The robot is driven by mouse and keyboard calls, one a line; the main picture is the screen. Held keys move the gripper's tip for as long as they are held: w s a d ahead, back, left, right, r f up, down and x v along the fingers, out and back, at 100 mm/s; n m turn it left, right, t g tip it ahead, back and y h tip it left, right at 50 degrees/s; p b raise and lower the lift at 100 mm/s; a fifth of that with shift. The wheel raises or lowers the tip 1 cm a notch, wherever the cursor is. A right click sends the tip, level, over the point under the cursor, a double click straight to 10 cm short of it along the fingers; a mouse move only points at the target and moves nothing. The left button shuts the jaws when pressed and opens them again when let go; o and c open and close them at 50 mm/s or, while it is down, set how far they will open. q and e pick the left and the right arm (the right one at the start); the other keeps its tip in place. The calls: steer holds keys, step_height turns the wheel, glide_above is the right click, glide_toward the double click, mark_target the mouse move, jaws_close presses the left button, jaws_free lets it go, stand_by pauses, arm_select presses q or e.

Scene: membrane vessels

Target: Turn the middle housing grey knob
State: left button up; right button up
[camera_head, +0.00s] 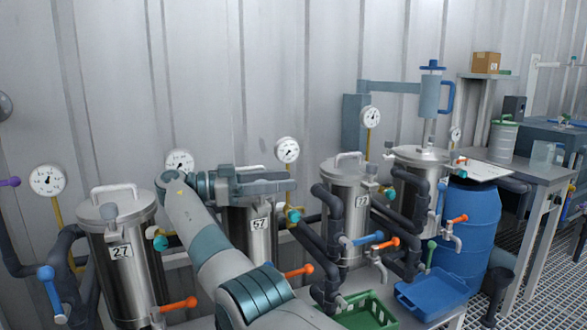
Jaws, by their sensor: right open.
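My right gripper (284,182) is open, its fingers pointing right across the top of the steel housing marked 57 (261,240). The gripper and wrist cover most of that housing's lid, and I cannot see a grey knob on it. I cannot tell whether the fingers touch anything. To the right stands the housing marked 77 (345,225), with a grey knob (371,168). My left gripper is not in view.
Pressure gauges (288,150) stand behind the housings. Dark pipes (316,240) and orange-handled valves (179,304) crowd around them. A green crate (366,312), a blue tray (425,292) and a blue barrel (466,230) are at the right. Open air lies above the lids.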

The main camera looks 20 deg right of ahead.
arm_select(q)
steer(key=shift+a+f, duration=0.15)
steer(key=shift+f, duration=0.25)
arm_select(e)
steer(key=s+d+r, duration=0.7)
steer(key=s+r, duration=0.2)
steer(key=r, duration=0.2)
steer(key=shift+d, duration=0.25)
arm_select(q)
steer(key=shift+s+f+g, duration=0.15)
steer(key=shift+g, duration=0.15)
arm_select(e)
steer(key=shift+f, duration=0.1)
